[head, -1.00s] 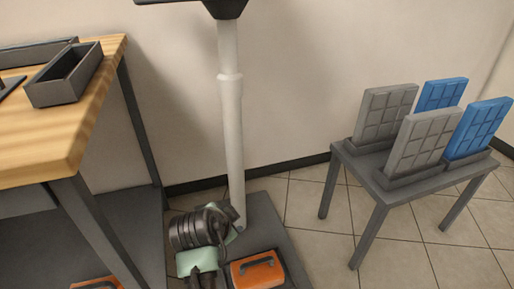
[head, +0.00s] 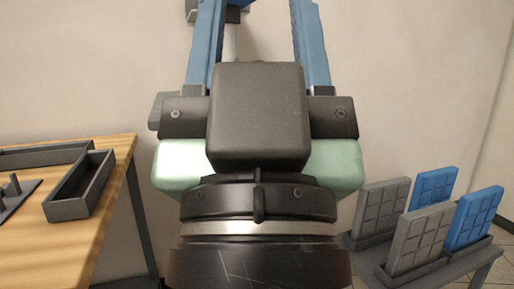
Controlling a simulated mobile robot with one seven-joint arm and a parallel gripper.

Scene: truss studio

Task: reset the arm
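My gripper (head: 258,15) fills the middle of the head view, close to the camera and pointing up. Its two blue fingers stand wide apart, with nothing seen held between them. Their tips run to or past the top edge of the picture. The black and pale green wrist below hides much of the middle of the scene.
At the left is a wooden table (head: 112,185) with a dark open tray (head: 68,209) and a dark plate with pegs (head: 14,196). At the right, a grey stand (head: 482,262) holds grey and blue panels upright. A dark object shows behind the fingers at the top.

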